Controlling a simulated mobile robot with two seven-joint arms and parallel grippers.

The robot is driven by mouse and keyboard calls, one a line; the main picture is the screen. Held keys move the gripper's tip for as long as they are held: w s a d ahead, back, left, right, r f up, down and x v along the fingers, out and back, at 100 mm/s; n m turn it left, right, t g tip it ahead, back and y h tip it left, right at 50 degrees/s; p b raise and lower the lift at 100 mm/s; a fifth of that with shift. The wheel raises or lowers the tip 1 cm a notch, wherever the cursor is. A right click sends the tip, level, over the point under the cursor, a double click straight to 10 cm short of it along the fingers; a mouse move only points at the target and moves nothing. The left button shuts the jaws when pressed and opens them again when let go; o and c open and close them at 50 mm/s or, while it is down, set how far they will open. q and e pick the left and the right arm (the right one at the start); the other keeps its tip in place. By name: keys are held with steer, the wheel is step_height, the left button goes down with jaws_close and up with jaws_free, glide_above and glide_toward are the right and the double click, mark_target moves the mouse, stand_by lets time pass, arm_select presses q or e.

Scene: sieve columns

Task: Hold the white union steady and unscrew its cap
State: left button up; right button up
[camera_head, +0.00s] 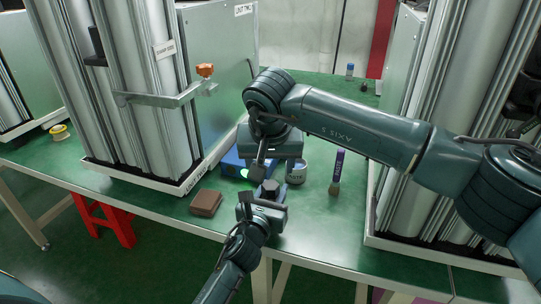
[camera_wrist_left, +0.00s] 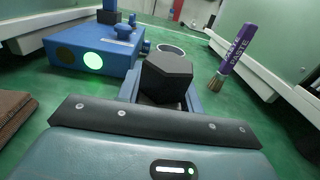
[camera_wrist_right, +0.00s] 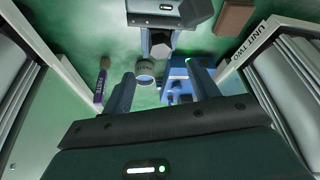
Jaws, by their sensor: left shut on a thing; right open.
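My left gripper (camera_head: 268,192) is shut on a dark hexagonal piece (camera_wrist_left: 167,77), which looks like the union's cap end, and holds it above the front of the green table. The piece also shows between the left fingers in the right wrist view (camera_wrist_right: 160,42). My right gripper (camera_head: 260,168) is above and behind the left one, pointing down. Its fingers (camera_wrist_right: 163,88) are spread and empty, apart from the held piece.
A blue box (camera_wrist_left: 90,48) with a green light stands behind the left gripper. A grey paste pot (camera_head: 297,173) and a purple-handled brush (camera_head: 337,172) are to its right. A brown block (camera_head: 206,202) lies left. Tall sieve columns (camera_head: 135,95) flank the workspace.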

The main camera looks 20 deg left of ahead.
mark_target(271, 186)
steer(key=x, duration=0.9)
steer(key=c, duration=1.1)
steer(key=shift+o, duration=0.2)
steer(key=n, duration=0.1)
steer(key=n+y, duration=0.1)
steer(key=shift+w+d+r+n, duration=0.1)
steer(key=shift+w+d+n, duration=0.1)
steer(key=shift+n, duration=0.1)
steer(key=shift+n+g+y, duration=0.3)
steer(key=shift+n+g, duration=0.1)
steer(key=shift+n, duration=0.6)
steer(key=o, duration=1)
steer(key=shift+o, duration=0.2)
steer(key=shift+r, duration=0.1)
